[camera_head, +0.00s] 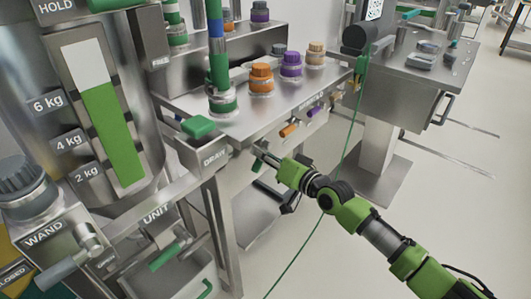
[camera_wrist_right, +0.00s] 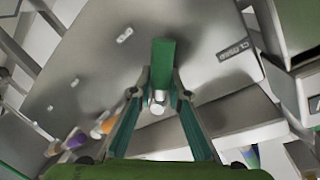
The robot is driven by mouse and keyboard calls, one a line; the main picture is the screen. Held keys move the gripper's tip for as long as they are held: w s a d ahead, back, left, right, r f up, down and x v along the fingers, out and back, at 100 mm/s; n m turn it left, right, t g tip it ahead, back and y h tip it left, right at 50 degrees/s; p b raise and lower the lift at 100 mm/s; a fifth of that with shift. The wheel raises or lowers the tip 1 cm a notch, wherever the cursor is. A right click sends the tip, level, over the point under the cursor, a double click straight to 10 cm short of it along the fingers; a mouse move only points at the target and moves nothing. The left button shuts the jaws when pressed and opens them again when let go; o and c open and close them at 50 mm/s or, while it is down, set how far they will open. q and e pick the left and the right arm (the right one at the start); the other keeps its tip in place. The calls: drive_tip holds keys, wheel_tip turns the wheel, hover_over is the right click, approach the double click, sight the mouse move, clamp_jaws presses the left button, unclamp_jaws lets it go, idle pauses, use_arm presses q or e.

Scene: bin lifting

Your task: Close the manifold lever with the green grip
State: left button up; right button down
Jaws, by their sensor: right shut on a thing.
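The manifold lever with the green grip shows in the right wrist view (camera_wrist_right: 163,62), with a bright metal stub at its near end. In the head view its small green end (camera_head: 258,163) shows under the front edge of the manifold bench, partly hidden by my gripper. My right gripper (camera_wrist_right: 160,98) is shut on the lever, one finger on each side near the metal stub. It also shows in the head view (camera_head: 267,162), with the arm coming from the lower right. A "CLOSED" label (camera_wrist_right: 236,52) is on the panel beside the lever. My left gripper is out of view.
Orange (camera_head: 289,130) and purple (camera_head: 314,111) levers sit along the same bench front. A green block (camera_head: 198,126) is by the "DRAIN" label. A thin green cable (camera_head: 341,170) hangs down right of the bench. Open floor lies at the right.

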drive_tip(key=m, duration=0.2)
drive_tip(key=r+m+g, duration=0.1)
drive_tip(key=shift+s+a+p, duration=0.2)
drive_tip(key=shift+s+p, duration=0.1)
drive_tip(key=shift+p, duration=0.1)
drive_tip(key=m+p, duration=0.1)
drive_tip(key=m, duration=0.1)
drive_tip(key=r+m+g+p, duration=0.1)
drive_tip(key=m, duration=0.1)
drive_tip(key=shift+s+a+r+y, duration=0.1)
drive_tip(key=shift+y, duration=0.3)
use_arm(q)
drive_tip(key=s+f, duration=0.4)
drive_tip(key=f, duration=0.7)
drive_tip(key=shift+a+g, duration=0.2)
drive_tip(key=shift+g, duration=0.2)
use_arm(e)
drive_tip(key=shift+m+g, duration=0.3)
drive_tip(key=shift+m, duration=0.4)
drive_tip(key=shift+r, duration=0.1)
drive_tip(key=c, duration=1.9)
unclamp_jaws()
drive_tip(key=shift+s, duration=0.1)
drive_tip(key=v, duration=1.2)
